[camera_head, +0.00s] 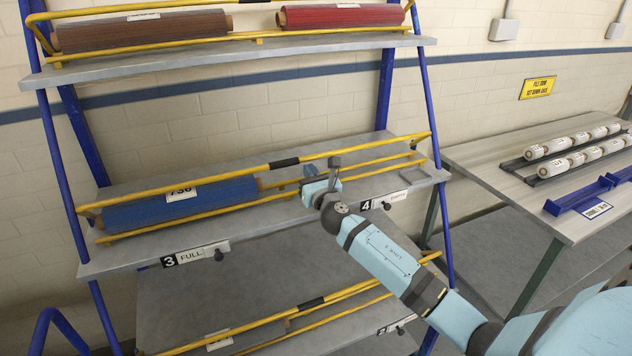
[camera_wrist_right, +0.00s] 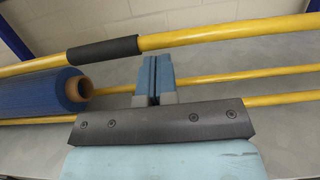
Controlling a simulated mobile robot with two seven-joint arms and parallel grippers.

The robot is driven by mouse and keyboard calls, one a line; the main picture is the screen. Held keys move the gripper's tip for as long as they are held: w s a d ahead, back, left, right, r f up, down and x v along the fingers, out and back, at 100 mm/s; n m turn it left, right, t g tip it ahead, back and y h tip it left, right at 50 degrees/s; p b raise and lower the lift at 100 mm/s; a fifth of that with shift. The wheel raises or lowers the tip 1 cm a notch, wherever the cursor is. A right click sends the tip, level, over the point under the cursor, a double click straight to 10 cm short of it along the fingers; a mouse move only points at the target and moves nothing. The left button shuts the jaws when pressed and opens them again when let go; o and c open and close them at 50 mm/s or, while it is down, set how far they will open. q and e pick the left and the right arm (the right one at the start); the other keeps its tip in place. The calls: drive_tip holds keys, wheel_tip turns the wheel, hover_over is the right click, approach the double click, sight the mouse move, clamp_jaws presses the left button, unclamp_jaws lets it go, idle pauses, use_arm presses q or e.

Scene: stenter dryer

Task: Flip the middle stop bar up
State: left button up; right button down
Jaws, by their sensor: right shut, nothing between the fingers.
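The middle stop bar (camera_head: 230,175) is a yellow bar with a black sleeve, running across the middle shelf (camera_head: 130,262) above the lower yellow rails. In the right wrist view the bar (camera_wrist_right: 210,39) crosses the top, with its black sleeve (camera_wrist_right: 102,48) to the left of my fingers. My right gripper (camera_head: 318,172) is at the right half of this shelf, close to the bar. Its blue fingers (camera_wrist_right: 155,62) are shut and empty, their tips just below the bar in the picture. I cannot tell whether they touch it. My left gripper is not in view.
A blue roll (camera_head: 150,212) lies on the left of the middle shelf; the right bay holds no roll. A brown roll (camera_head: 140,31) and a red roll (camera_head: 340,16) lie above. Another yellow bar (camera_head: 270,324) is below. A table (camera_head: 500,165) with white rolls stands right.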

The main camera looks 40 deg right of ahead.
drive_tip(key=shift+w+r, duration=0.1)
drive_tip(key=shift+w, duration=0.2)
